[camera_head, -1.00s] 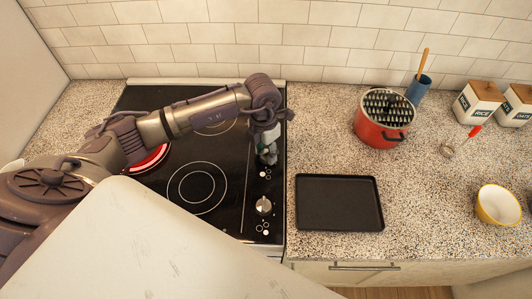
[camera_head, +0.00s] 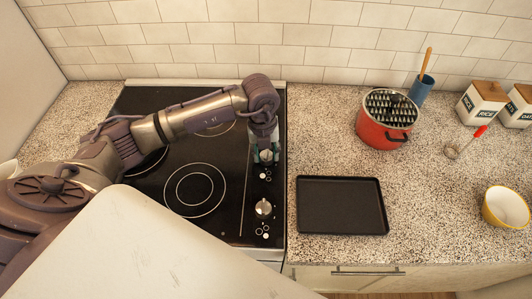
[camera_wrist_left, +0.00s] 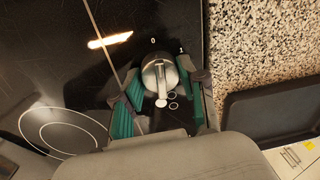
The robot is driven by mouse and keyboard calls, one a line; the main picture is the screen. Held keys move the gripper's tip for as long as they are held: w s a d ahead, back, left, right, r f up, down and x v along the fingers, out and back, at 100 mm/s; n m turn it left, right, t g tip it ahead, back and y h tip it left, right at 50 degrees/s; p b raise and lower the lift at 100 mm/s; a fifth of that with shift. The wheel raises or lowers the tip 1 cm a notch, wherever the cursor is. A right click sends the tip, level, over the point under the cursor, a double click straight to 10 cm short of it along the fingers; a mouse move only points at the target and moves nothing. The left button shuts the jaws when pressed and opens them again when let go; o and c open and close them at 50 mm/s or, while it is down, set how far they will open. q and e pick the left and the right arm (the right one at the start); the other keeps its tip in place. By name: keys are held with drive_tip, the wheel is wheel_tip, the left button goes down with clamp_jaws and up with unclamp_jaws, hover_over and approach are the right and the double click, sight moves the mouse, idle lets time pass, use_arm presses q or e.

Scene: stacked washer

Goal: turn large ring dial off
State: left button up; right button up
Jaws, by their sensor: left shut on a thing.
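The black glass stove (camera_head: 225,230) has two silver dials along its right side. My left gripper (camera_head: 266,154) points down at the far dial (camera_head: 266,157) and is shut on it. In the left wrist view the gripper (camera_wrist_left: 156,90) has its green-padded fingers on either side of the silver dial (camera_wrist_left: 158,74), with a "0" mark just beyond it. The near dial (camera_head: 263,207) stands free. The large ring burner (camera_head: 148,164) at the left is partly hidden by my arm, and its visible part is dark. My right gripper is not in view.
A black tray (camera_head: 342,205) lies on the speckled counter right of the stove. Behind it stand a red pot (camera_head: 384,128) and a blue utensil cup (camera_head: 420,90). A yellow-rimmed bowl (camera_head: 506,207) is at the far right. A tiled wall closes the back.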

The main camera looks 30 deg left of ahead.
sight(263, 156)
use_arm(q)
drive_tip(key=shift+n, duration=0.7)
drive_tip(key=o, duration=1.1)
drive_tip(key=shift+o, duration=0.2)
wheel_tip(263, 156, up, 12)
drive_tip(key=shift+s+a, duration=0.2)
drive_tip(key=shift+a, duration=0.1)
